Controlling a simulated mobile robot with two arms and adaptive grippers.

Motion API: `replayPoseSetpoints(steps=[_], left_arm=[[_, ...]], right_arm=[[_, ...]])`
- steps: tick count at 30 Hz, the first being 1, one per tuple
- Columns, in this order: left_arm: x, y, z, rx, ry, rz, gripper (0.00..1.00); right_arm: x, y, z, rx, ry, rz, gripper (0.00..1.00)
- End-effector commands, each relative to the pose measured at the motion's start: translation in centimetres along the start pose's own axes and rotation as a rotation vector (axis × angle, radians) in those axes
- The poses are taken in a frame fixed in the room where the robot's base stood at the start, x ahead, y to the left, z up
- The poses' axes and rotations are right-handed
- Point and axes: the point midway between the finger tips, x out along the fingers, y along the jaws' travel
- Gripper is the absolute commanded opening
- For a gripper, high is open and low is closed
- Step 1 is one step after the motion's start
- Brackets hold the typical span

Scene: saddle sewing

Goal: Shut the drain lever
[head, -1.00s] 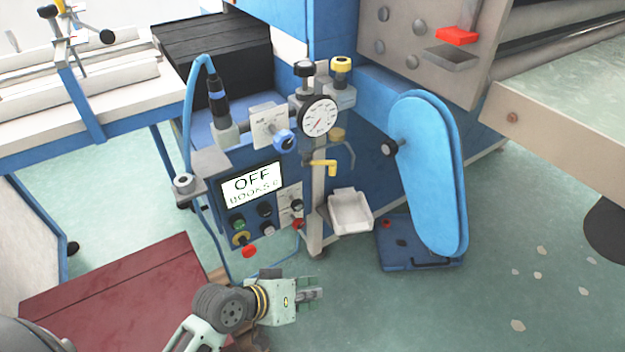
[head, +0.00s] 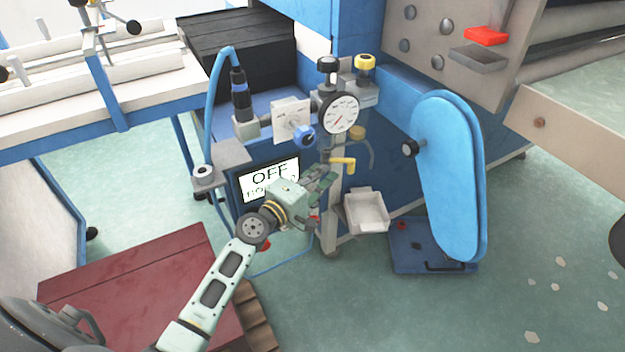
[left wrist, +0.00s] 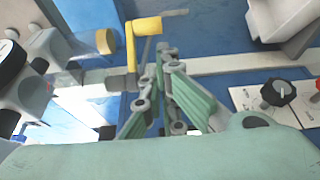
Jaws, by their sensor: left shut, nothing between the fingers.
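The drain lever is the yellow handle (head: 343,163) below the gauge on the upright post. Its yellow grip sticks out to the right with a short bent-down end. It also shows in the left wrist view (left wrist: 131,50), just beyond the fingers. My left gripper (head: 328,179) is shut and empty, just left of and slightly below the lever. In the left wrist view its fingertips (left wrist: 162,50) are close beside the lever; I cannot tell whether they touch. My right gripper is out of view.
A white tray (head: 367,212) stands below right. A control panel with an OFF screen (head: 270,178) is behind my arm. A blue padded board (head: 446,170) stands at right.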

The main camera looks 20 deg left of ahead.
Motion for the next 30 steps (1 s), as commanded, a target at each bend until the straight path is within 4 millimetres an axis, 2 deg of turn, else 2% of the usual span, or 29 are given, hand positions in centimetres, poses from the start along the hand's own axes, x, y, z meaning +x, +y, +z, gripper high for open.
replayPoseSetpoints(steps=[3,9,30], left_arm=[[2.0,0.0,0.0,0.000,-0.001,0.000,0.00],[3.7,-0.1,0.0,0.000,-0.001,-0.001,0.00],[4.0,-0.2,0.1,0.003,-0.018,-0.001,0.00]], right_arm=[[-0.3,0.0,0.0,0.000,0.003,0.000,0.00],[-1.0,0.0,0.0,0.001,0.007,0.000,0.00],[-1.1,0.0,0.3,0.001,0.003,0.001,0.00]])
